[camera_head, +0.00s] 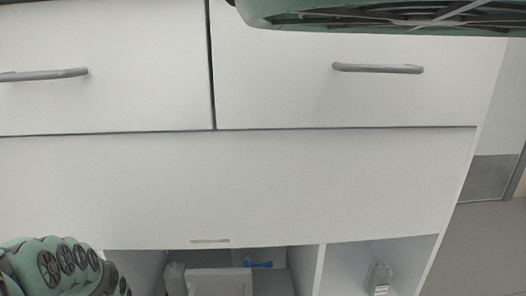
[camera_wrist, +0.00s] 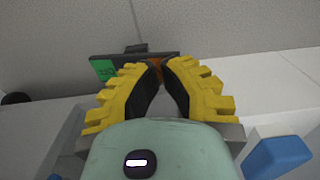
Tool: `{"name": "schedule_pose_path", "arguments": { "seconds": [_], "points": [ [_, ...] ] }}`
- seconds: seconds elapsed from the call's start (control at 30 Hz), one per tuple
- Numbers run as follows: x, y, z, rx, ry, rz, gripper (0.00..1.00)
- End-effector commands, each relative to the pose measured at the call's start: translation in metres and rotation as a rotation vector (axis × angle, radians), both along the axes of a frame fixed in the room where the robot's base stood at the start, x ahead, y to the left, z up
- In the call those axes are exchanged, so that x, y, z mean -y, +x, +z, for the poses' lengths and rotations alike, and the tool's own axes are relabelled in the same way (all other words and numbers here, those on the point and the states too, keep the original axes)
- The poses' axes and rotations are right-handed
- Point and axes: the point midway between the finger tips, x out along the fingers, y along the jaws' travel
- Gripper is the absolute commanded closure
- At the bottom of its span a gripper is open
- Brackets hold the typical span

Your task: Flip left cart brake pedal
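No cart and no brake pedal can be made out in either view. My gripper (camera_wrist: 162,64) shows in the wrist view, with two yellow ribbed fingers and black inner pads. The fingers lean towards each other, with their tips close together and a narrow grey gap lower between them. Whether the tips touch is unclear, and I see no object held. Past the tips is a dark flat panel (camera_wrist: 112,65) with a green patch at its left end. My gripper cannot be made out in the head view.
A white cabinet (camera_head: 240,185) fills the head view. Drawer handles (camera_head: 378,68) stick out above. Open compartments below hold a grey box (camera_head: 220,282), a blue item (camera_head: 259,265) and a bottle (camera_head: 379,278). Floor (camera_head: 492,250) shows at right. A blue block (camera_wrist: 277,156) is in the wrist view.

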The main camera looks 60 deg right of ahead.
Motion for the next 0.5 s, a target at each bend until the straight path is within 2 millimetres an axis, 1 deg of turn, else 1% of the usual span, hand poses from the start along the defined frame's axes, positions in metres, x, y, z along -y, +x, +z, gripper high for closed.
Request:
{"name": "schedule_pose_path", "arguments": {
  "seconds": [0.5],
  "points": [
    [0.0001, -0.0004, -0.0085, -0.001, -0.001, 0.000, 1.00]
  ]
}}
